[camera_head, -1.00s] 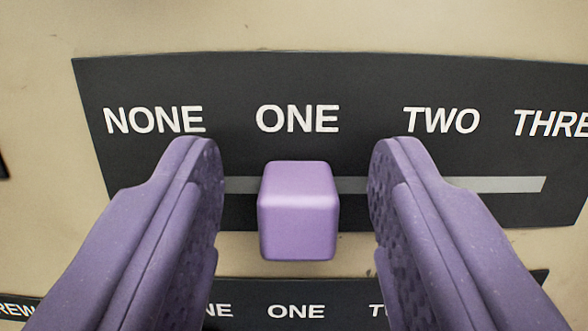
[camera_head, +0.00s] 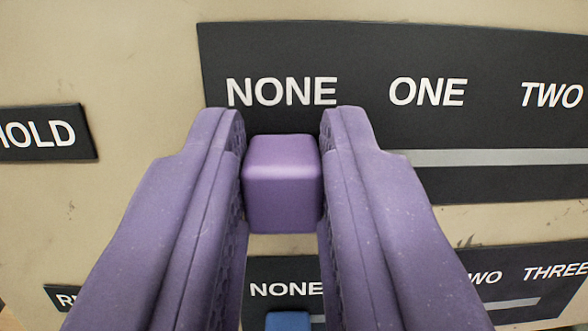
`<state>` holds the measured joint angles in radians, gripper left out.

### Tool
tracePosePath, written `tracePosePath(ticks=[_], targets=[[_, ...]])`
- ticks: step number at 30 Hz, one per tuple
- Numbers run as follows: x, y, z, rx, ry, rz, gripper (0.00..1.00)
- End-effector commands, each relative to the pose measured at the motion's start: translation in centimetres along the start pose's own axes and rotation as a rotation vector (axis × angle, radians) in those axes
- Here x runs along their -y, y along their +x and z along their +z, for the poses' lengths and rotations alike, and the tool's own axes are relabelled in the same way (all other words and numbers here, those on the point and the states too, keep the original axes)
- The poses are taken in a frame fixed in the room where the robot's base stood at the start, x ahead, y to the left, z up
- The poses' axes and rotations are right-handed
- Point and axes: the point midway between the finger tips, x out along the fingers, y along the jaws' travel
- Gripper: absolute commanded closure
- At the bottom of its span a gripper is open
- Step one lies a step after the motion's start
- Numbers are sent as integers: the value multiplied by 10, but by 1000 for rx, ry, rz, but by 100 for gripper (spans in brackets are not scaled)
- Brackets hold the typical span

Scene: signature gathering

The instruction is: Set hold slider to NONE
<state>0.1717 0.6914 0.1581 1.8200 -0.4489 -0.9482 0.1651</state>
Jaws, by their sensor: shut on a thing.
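The hold slider's purple knob (camera_head: 282,185) is a rounded cube in front of a dark panel (camera_head: 480,190). It sits below the word NONE (camera_head: 283,92), at the left part of the panel. A grey track (camera_head: 490,157) runs to its right, below ONE and TWO. My gripper (camera_head: 283,125) has its two purple fingers closed on the knob, one on each side. The fingers hide the track close to the knob. A HOLD label (camera_head: 40,132) is at the left.
A lower dark panel (camera_head: 535,275) carries NONE, TWO and THREE labels, and a blue knob (camera_head: 288,321) shows at the bottom edge between my fingers. The beige wall (camera_head: 110,50) is bare at upper left.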

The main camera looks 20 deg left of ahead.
Motion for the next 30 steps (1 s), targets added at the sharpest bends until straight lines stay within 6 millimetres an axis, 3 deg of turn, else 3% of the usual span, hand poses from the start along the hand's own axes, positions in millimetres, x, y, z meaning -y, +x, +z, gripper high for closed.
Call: tracePosePath(ticks=[3, 4, 7, 17, 30], targets=[[3, 0, 1, 3, 4, -5, 100], [3, 0, 1, 3, 4, -6, 74], [3, 0, 1, 3, 3, -5, 51], [1, -3, 0, 2, 2, -2, 51], [2, -72, 0, 4, 3, -3, 51]])
